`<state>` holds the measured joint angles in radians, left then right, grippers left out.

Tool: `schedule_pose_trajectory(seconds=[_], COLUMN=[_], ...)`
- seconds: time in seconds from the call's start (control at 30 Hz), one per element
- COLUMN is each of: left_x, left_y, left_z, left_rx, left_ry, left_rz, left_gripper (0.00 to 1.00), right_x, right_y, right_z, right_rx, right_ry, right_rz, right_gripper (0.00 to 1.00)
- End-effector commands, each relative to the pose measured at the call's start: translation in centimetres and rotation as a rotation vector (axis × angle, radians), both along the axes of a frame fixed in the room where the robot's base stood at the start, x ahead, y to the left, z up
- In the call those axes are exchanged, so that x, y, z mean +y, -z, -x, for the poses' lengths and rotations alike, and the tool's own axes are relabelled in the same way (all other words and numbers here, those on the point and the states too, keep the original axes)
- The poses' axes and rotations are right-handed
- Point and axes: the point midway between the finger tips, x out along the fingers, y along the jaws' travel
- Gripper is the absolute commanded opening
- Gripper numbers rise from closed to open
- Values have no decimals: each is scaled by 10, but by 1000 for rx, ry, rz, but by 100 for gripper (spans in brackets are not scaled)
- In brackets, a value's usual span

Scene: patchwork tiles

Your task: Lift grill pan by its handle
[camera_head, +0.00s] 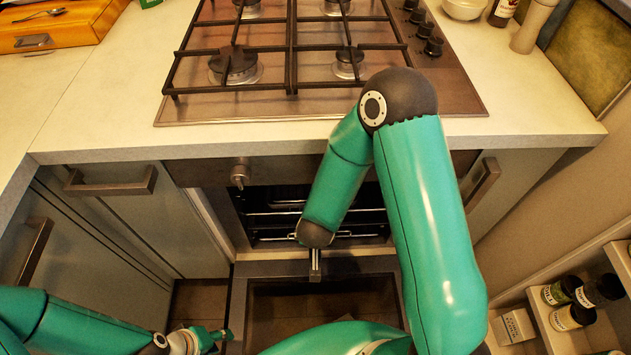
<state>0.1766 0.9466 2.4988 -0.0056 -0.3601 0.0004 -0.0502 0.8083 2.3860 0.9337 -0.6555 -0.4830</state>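I cannot make out the grill pan for certain. The open oven (262,238) shows wire racks and a dark interior, and my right arm covers part of it. My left gripper (215,338) is at the bottom edge, left of the lowered oven door, partly cut off; its opening is not clear. My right arm bends down in front of the oven. A slim metal part (315,264) shows below its dark end joint, over the door's inner edge; whether it belongs to the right gripper is unclear.
The lowered oven door (240,300) fills the lower middle. A gas hob (185,110) with black grates sits above on the pale counter (95,105). Drawer handles (110,183) stick out at left. A shelf (548,325) with jars stands at lower right.

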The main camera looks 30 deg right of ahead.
Motion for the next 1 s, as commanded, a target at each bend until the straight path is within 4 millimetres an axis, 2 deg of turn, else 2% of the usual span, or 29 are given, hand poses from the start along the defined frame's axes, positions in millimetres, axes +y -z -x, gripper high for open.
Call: schedule_pose_trajectory(seconds=[0.03, 0.3, 0.4, 1.0], left_x=[0, 0, 0, 0], left_y=[0, 0, 0, -2], left_z=[0, 0, 0, 0], left_rx=[0, 0, 0, 0], left_ry=[0, 0, 0, 0], left_rz=[0, 0, 0, 0], left_gripper=[40, 40, 40, 40], right_x=[0, 0, 0, 0], right_y=[0, 0, 0, -6], right_z=[0, 0, 0, -2], right_rx=[0, 0, 0, -6], right_ry=[0, 0, 0, 1], right_rz=[0, 0, 0, 1], right_gripper=[57, 12, 0, 0])
